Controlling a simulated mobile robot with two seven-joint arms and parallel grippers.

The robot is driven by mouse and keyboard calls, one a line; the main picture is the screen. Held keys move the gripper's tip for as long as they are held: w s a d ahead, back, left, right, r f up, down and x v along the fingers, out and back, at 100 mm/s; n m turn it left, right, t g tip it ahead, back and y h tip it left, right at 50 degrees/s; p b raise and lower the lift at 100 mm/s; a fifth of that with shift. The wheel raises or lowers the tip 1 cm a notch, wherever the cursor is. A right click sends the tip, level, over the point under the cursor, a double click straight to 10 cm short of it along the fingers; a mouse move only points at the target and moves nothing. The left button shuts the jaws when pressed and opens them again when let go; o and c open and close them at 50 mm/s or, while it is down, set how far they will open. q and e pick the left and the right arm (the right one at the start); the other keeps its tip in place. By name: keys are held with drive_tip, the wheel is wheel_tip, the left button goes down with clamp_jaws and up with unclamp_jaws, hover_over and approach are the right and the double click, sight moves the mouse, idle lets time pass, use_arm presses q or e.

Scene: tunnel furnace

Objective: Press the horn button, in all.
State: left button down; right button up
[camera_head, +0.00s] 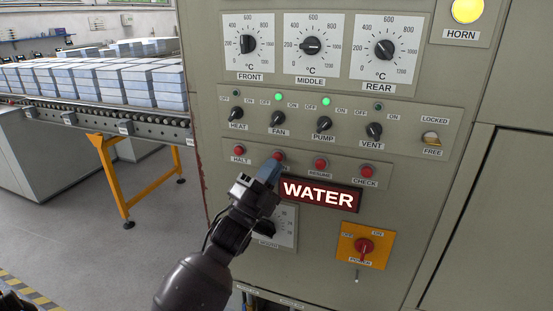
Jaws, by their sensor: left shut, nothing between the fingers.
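The horn button is a round yellow button (467,10) at the top right of the panel, above a plate lettered HORN (461,35). It looks bright and is cut by the top edge of the view. My left gripper (271,168) is shut and empty. Its fingertips are at the row of small red buttons, over or just in front of the second one from the left (279,155), whose label they hide. I cannot tell whether they touch it. The gripper is well below and left of the horn button. My right gripper is not in view.
The cabinet carries three temperature dials (311,45), several black switches (324,123), a lit WATER sign (319,194) right of my gripper, a red power switch (364,246) and a key switch (431,138). A conveyor with stacked blocks (100,85) stands at left.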

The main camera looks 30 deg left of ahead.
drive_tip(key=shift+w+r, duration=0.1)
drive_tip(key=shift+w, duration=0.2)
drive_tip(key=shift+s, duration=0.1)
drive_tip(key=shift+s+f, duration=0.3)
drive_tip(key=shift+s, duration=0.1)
use_arm(q)
drive_tip(key=shift+w, duration=0.1)
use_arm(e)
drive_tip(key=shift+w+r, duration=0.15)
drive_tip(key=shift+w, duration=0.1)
use_arm(q)
drive_tip(key=shift+w+h, duration=0.1)
drive_tip(key=shift+h, duration=0.2)
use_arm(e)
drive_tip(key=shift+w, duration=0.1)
use_arm(q)
drive_tip(key=shift+w+a, duration=0.1)
drive_tip(key=shift+w, duration=0.15)
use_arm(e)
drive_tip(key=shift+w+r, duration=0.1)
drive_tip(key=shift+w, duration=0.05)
use_arm(q)
drive_tip(key=shift+w, duration=0.1)
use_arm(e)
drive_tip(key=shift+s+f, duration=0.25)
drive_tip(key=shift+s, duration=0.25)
